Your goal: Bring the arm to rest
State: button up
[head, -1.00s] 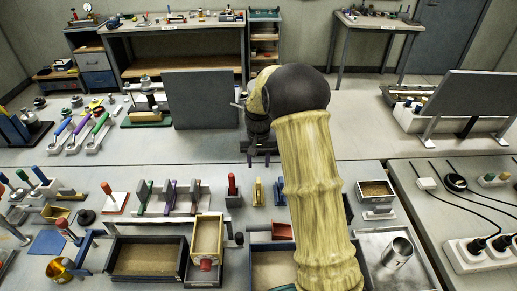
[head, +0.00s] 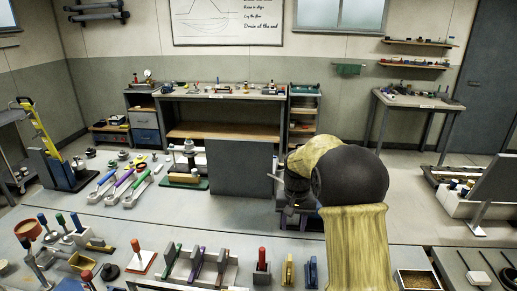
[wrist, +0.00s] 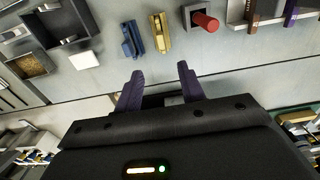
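My arm reaches forward on the right of centre in the head view, with a yellow sleeve and a dark round joint. My gripper (head: 287,212) hangs at its end, partly hidden behind that joint, just right of the grey upright panel (head: 238,166). In the wrist view the two dark purple fingers of my gripper (wrist: 160,84) stand apart with nothing between them. They are over bare grey bench top (wrist: 225,80). The red-topped piece (wrist: 205,22), yellow piece (wrist: 160,33) and blue piece (wrist: 132,40) lie beyond the fingertips, apart from them.
The near bench holds a slotted rack (head: 200,266) and a red-handled tool (head: 136,252). Spoon-like tools (head: 128,185) lie on the bench beyond. A white tray (head: 462,205) stands at right. A back workbench (head: 225,95) lines the wall.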

jog(key=s+f+n+t, duration=0.1)
jog(key=s+n+t, duration=0.1)
jog(key=s, duration=2.2)
jog(key=shift+t, duration=0.3)
jog(key=shift+w+f, duration=0.1)
